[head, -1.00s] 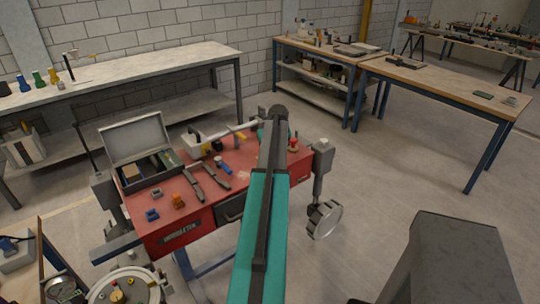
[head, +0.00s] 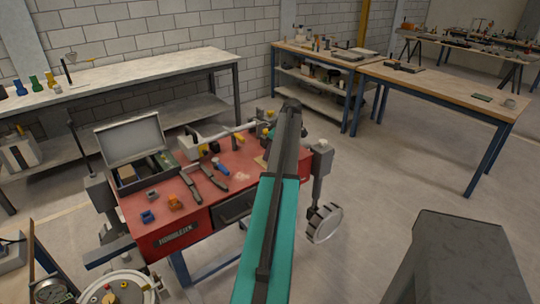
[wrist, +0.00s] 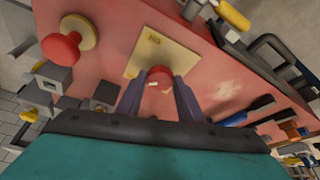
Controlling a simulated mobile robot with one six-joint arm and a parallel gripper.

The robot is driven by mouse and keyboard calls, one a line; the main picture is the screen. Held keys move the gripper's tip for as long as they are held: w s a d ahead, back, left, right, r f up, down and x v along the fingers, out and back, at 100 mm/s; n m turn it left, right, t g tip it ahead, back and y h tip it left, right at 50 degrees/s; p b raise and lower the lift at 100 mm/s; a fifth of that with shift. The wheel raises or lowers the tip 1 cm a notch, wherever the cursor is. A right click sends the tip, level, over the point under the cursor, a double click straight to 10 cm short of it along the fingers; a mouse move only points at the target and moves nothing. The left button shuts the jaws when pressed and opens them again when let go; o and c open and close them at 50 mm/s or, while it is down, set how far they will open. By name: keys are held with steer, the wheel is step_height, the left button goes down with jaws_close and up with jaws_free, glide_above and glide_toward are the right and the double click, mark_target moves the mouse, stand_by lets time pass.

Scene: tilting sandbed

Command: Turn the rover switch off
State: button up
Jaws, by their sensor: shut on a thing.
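A small red knob (wrist: 158,76) stands on a tan plate (wrist: 150,50) with a small label, on the red bench top. In the wrist view, the two dark fingers of my gripper (wrist: 159,88) are on either side of the knob and shut on it. The lower part of the knob is partly hidden between the fingers. In the head view my arm hides the gripper and the knob; only an edge of the tan plate (head: 261,161) shows left of the arm.
A red mushroom button on a yellow base (wrist: 60,48) stands beside the plate. Hand tools (head: 206,180), an open grey case (head: 131,141) and small blocks (head: 175,202) lie on the red bench (head: 150,222). A grey pedestal (head: 455,255) stands at the right.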

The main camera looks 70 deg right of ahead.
steer(key=shift+w+r+n, duration=0.1)
steer(key=shift+w+n, duration=0.15)
steer(key=shift+n, duration=0.05)
steer(key=o, duration=1.1)
steer(key=shift+c, duration=0.2)
steer(key=shift+s, duration=0.15)
steer(key=d+b+v, duration=0.1)
steer(key=b+v, duration=0.1)
steer(key=v, duration=1.1)
steer(key=shift+a+r+b, duration=0.3)
steer(key=shift+a+b, duration=0.05)
steer(key=shift+s, duration=0.2)
